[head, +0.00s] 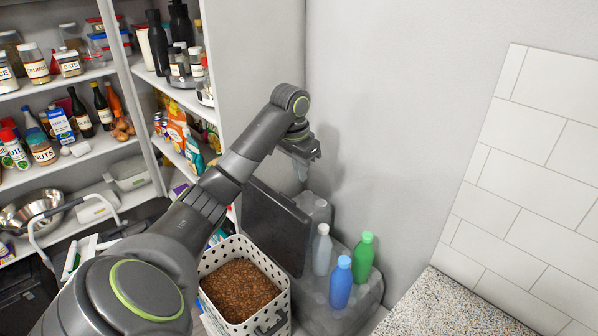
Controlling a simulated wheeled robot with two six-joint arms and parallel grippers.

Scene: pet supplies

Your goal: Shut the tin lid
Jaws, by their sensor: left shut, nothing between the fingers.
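The tin (272,306) is a white box with dark dots, filled with brown kibble, at the bottom centre of the head view. Its dark grey lid (275,226) stands up, open, at the tin's far right side. My left arm reaches in from the lower left and passes over the left part of the tin. My left gripper (302,172) is shut and empty, pointing down above and beyond the lid's top edge, apparently apart from it. My arm hides part of the tin's left side. My right gripper is not in view.
White, blue and green bottles (340,283) stand on a grey surface right of the lid. Full pantry shelves (75,160) fill the left. A plain wall is behind the gripper. A speckled counter (455,305) is at lower right. The air above the bottles is free.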

